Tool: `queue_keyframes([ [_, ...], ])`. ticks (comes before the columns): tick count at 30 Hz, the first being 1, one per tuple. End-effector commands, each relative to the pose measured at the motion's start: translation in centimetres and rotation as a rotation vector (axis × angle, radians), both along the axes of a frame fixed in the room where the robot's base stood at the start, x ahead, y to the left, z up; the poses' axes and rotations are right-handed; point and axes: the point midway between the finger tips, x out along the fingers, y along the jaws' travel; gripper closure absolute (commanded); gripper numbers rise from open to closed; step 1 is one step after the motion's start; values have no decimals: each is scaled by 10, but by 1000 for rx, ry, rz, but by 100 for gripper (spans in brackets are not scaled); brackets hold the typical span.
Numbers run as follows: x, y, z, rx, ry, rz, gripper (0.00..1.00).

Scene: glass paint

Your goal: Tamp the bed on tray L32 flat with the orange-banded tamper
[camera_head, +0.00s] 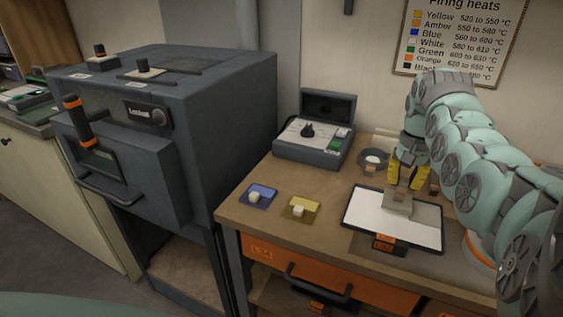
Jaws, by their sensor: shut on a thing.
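My gripper (407,178), with yellow fingers, is over the far middle of a black-rimmed tray (358,228) on the wooden bench. It is shut on a tamper (398,205), whose pale grey flat block shows below the fingers. The tamper's band is mostly hidden by the fingers. The block is at or just above the white bed (370,213); I cannot tell if it touches. The bed looks pale and even at the left, and darker grey right of the block. An orange tag (385,240) sits at the tray's front; its text is too small to read.
A blue pad (267,189) and a yellow pad (293,213), each with a small pale block, lie left of the tray. An open grey case (310,152) and a round dish (372,156) stand behind. A dark kiln (220,120) is at the left.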

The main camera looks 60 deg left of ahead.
Motion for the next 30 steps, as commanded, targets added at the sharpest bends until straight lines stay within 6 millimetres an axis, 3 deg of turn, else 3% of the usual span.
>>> queue_keyframes([
  [18, 30, -47, 1, 1, -1, -3, 100],
  [30, 33, -53, 0, 1, -1, -2, 100],
])
